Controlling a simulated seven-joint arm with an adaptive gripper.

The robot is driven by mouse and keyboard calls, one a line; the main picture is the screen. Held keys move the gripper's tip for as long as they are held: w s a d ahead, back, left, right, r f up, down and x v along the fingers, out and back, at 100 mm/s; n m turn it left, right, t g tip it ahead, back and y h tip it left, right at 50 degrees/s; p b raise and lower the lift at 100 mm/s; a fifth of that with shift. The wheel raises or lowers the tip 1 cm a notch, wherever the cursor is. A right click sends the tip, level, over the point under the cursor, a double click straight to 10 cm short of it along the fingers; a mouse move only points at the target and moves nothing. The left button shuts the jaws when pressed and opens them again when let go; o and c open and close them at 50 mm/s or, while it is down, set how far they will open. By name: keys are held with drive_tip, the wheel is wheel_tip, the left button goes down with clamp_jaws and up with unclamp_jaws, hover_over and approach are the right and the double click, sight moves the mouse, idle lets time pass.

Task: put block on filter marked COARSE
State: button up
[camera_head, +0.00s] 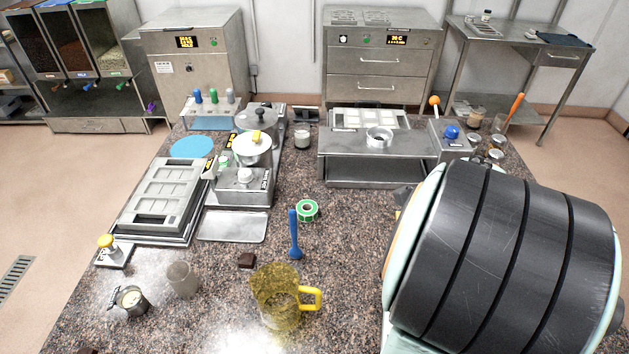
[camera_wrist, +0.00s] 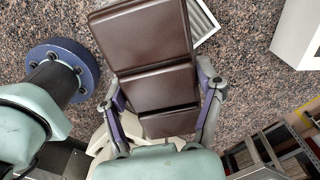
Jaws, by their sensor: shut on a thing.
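My gripper (camera_wrist: 162,98) shows in the wrist view, its two fingers on either side of a dark brown, segmented block (camera_wrist: 143,42). It is shut on this block and holds it over a speckled surface. A pale slatted panel with a frame (camera_wrist: 203,20) shows partly behind the block's far end; most of it is hidden and no marking on it can be read. In the head view my gripper and the held block are hidden behind my arm. I cannot make out the word COARSE on anything in either view.
A white box (camera_wrist: 298,35) shows at the wrist view's right.

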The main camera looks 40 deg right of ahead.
drive_tip(key=s, duration=0.1)
drive_tip(key=s+d+m, duration=0.1)
drive_tip(key=shift+s, duration=0.4)
wheel_tip(320, 180, down, 13)
drive_tip(key=shift+f, duration=0.1)
drive_tip(key=o, duration=1.2)
drive_tip(key=shift+o, duration=0.2)
